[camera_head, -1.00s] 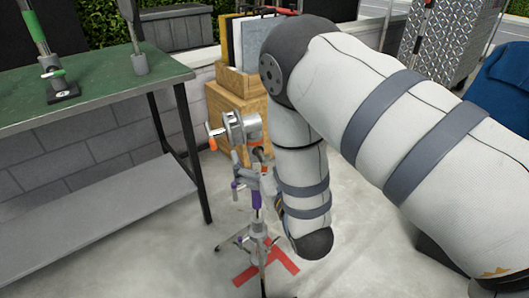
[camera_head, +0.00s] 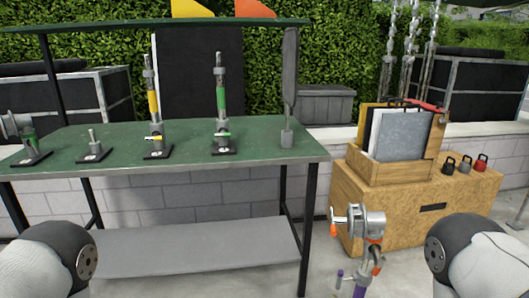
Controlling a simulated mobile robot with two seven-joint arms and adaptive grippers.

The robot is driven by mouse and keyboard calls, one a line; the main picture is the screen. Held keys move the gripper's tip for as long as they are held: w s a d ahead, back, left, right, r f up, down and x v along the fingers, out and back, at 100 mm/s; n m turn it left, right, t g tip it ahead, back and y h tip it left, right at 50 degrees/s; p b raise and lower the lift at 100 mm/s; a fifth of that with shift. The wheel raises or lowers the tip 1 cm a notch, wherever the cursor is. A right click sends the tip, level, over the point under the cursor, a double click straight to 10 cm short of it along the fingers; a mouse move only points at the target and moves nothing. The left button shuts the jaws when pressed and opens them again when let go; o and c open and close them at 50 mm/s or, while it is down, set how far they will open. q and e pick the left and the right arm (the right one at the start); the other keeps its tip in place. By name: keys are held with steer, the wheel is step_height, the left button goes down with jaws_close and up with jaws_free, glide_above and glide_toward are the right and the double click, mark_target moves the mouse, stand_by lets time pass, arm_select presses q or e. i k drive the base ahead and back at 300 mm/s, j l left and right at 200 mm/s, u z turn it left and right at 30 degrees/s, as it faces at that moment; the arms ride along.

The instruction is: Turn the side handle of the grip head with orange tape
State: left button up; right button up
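The grip head with orange tape (camera_head: 372,221) tops a stand at the lower right of centre in the head view. It is a silver-grey round head with an orange band just below it. A side handle with an orange end (camera_head: 336,218) sticks out to its left. Purple-marked parts (camera_head: 360,291) show lower on the stand, cut off by the bottom edge. Only rounded joints of my two arms show, at the lower left and lower right corners. Neither gripper is in view, and nothing of mine is seen touching the grip head.
A green-topped table (camera_head: 270,163) with several stands and clamps on black bases fills the left and middle. A wooden box (camera_head: 405,215) holding upright boards stands behind the grip head. Small kettle-like weights (camera_head: 464,166) sit on it. A low wall and hedge lie behind.

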mark_target(379, 262)
steer(key=k+z, duration=0.1)
steer(key=z, duration=1.15)
